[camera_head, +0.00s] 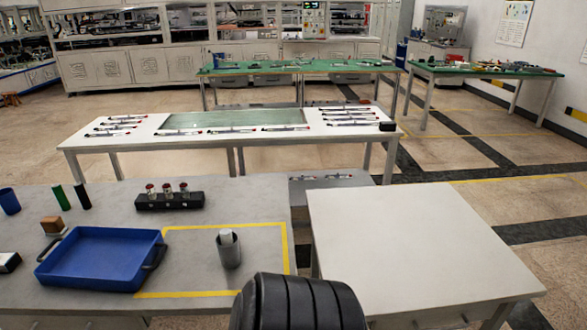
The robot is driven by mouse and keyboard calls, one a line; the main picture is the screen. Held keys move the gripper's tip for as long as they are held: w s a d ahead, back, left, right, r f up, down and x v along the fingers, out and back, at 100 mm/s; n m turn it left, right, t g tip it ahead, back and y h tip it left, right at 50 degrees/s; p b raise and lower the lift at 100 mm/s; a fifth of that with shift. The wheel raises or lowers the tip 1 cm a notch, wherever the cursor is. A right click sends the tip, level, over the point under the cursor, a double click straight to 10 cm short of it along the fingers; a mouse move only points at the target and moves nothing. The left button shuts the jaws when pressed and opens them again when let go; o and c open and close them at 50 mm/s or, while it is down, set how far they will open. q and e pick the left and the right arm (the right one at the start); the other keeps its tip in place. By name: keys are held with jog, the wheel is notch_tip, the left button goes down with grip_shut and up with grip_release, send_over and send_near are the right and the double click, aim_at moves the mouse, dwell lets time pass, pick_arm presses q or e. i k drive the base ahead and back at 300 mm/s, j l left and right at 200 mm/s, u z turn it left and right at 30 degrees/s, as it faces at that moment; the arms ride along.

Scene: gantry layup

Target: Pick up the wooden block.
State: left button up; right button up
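The wooden block (51,223) is a small brown block at the left of the grey table, just behind the blue tray (148,270). It appears to rest on a small pale base; the tray's rear corner is close in front of it. Neither of my grippers is in view, and nothing holds the block.
Dark green and black cylinders (61,197) stand behind the block, and a blue cup (9,201) is left of it. A black rack (170,201) stands further right. A grey cup (229,252) stands inside a yellow outline. The white table (415,245) at right is bare.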

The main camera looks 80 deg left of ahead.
aim_at(53, 226)
jog(key=u, duration=4)
jog(key=l, duration=0.1)
